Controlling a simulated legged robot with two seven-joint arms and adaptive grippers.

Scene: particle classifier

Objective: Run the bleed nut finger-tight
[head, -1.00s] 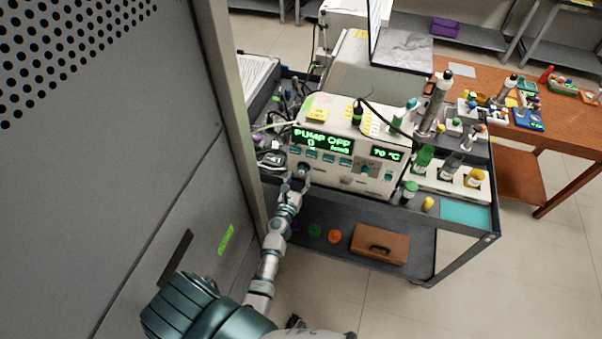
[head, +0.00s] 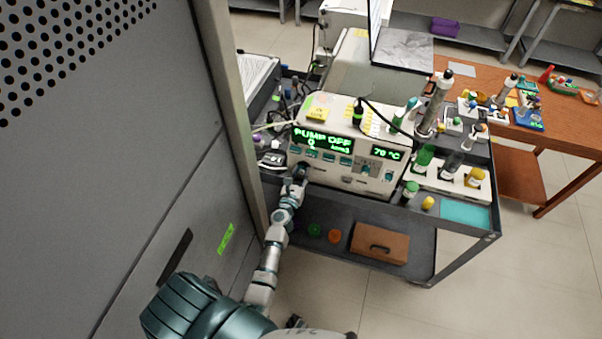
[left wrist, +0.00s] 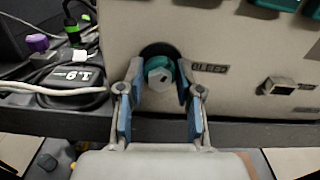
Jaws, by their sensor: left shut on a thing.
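In the head view, my left gripper (head: 297,178) is at the panel's lower left and mostly hides the nut. My right gripper is not in view.
The instrument stands on a dark cart (head: 450,232). Cables (left wrist: 60,85) lie left of the nut. A grey perforated cabinet (head: 100,150) stands close to my left arm. Bottles (head: 425,158) stand right of the instrument. A brown case (head: 380,243) lies on the lower shelf.

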